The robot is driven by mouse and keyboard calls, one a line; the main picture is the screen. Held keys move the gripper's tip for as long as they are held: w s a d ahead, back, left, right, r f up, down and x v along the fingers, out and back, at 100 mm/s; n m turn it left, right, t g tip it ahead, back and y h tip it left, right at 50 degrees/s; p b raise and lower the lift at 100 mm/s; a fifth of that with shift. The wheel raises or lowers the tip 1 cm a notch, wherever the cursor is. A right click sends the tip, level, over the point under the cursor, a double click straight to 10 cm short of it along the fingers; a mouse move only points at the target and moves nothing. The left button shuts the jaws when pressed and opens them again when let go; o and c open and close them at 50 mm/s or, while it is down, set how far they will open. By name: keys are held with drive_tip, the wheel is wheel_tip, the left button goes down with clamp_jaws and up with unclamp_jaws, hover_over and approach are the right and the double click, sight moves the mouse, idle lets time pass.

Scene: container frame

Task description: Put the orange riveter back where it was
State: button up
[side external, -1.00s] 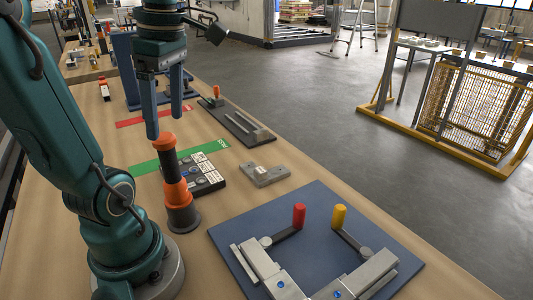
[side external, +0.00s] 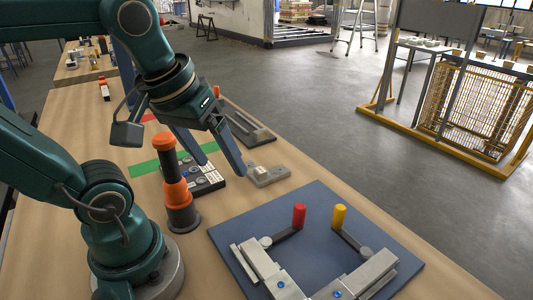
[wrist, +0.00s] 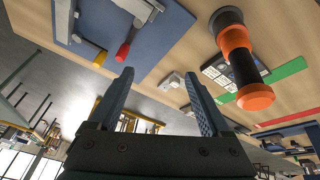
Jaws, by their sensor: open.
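The orange riveter (side external: 176,190), orange with a black grip, stands upright on the wooden table beside my arm's base. Its dark, wider lower end rests at the tabletop; I cannot tell if that is a separate holder. In the wrist view the riveter (wrist: 240,62) shows at the upper right, outside the fingers. The wrist view shows a clear gap between the two fingers (wrist: 158,76).
A black box with labels (side external: 207,183) and a grey metal block (side external: 267,176) lie close to the gripper. A blue plate (side external: 325,205) with metal bars and red and yellow handles fills the front right. A green strip (side external: 145,169) lies behind.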

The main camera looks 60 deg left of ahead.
drive_tip(key=d+m, duration=0.1)
drive_tip(key=m, duration=0.1)
drive_tip(key=d+f+m+t, duration=0.1)
drive_tip(key=m, duration=0.1)
drive_tip(key=d+f+m+h, duration=0.1)
drive_tip(key=shift+s+f+m, duration=0.15)
drive_tip(key=shift+m, duration=0.25)
